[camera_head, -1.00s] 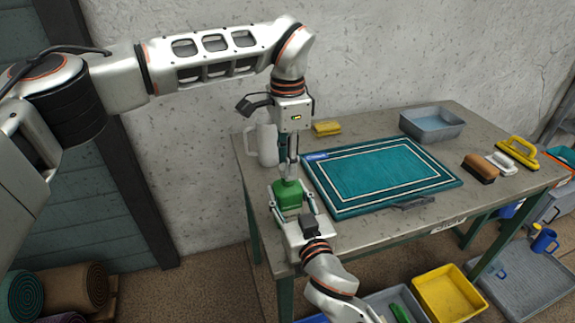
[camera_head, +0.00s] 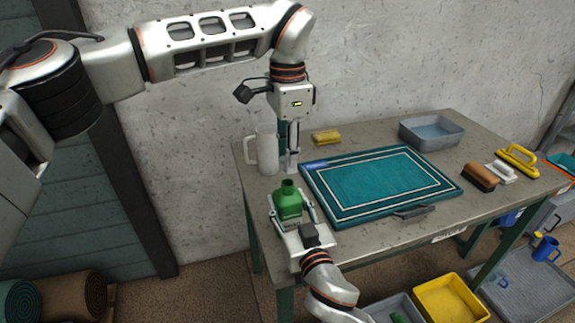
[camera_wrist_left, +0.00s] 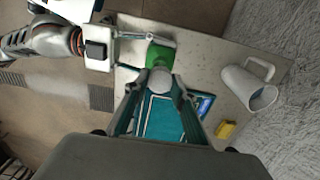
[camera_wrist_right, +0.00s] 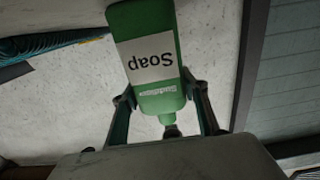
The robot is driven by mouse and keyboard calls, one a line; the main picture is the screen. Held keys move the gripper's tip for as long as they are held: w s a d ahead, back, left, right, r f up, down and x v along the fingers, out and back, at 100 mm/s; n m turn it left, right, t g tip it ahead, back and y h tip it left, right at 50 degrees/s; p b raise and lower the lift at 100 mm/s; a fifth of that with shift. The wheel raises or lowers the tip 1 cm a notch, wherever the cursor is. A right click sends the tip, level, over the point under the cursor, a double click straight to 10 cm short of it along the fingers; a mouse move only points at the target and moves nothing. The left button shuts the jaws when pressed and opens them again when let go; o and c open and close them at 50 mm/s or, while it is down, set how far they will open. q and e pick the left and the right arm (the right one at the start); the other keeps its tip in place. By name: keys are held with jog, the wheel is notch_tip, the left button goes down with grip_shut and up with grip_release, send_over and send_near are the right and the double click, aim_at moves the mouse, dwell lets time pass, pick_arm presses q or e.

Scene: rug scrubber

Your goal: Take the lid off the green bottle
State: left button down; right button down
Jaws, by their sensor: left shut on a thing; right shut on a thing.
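The green soap bottle (camera_head: 288,208) stands upright near the left front of the table, its narrow neck showing bare in the head view. My right gripper (camera_head: 291,212) is shut on the bottle's sides; the right wrist view shows the fingers along the bottle (camera_wrist_right: 150,62) and its label. My left gripper (camera_head: 292,168) points down just behind and above the neck. It is shut on a pale, round lid (camera_wrist_left: 161,78), seen between its fingers in the left wrist view beside the green bottle (camera_wrist_left: 160,55). The lid is hard to make out in the head view.
A white jug (camera_head: 266,150) stands close to the left gripper. A teal rug (camera_head: 375,185) lies to the right of the bottle, with a dark tool on its front edge. A yellow sponge (camera_head: 326,137), a grey basin (camera_head: 431,133) and brushes (camera_head: 481,177) stand farther off.

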jog(key=c, duration=1.1)
grip_release()
jog(key=shift+o, duration=0.2)
